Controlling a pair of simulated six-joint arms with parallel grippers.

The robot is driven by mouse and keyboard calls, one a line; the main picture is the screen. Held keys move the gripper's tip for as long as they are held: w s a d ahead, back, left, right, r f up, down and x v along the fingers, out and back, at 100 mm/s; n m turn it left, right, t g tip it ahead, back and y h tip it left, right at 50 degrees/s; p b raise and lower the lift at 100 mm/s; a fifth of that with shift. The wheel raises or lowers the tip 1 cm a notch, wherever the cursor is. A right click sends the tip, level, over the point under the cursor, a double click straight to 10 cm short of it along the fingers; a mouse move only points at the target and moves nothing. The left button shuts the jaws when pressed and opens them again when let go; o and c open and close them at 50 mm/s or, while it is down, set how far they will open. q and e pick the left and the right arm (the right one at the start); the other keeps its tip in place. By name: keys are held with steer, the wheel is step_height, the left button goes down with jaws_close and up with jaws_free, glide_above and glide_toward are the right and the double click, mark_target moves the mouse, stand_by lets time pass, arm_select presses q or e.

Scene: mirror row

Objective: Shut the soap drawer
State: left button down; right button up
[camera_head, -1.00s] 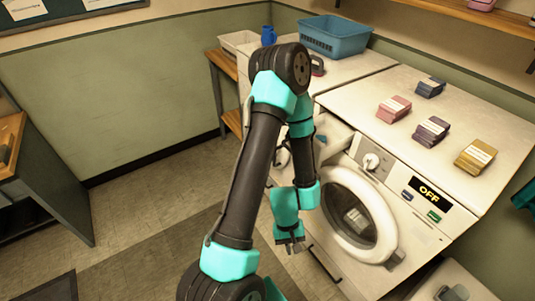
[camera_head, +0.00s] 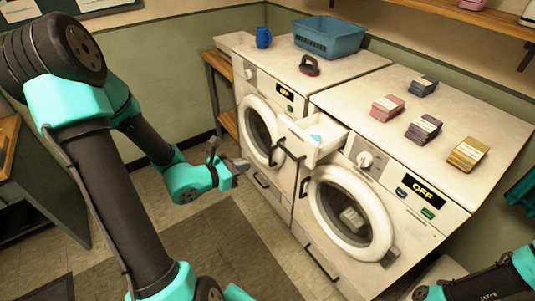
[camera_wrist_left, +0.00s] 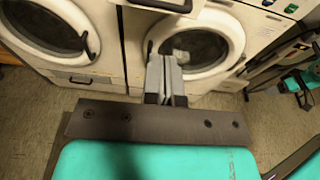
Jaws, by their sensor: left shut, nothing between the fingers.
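The soap drawer (camera_head: 322,147) stands pulled out from the upper left of the right washing machine (camera_head: 385,185). It is white, with a dark handle on its front and something pale blue inside. My left gripper (camera_head: 239,167) is shut and empty. It is in the air left of the drawer front, lower in the picture and apart from it. In the left wrist view, the shut fingers (camera_wrist_left: 166,65) point toward the machines, and the drawer front with its handle (camera_wrist_left: 160,5) is at the top edge.
Several small packs (camera_head: 425,128) lie on the right machine. The floor in front is clear.

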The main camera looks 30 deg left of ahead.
stand_by(0.3)
arm_select(q)
steer(key=x, duration=1.4)
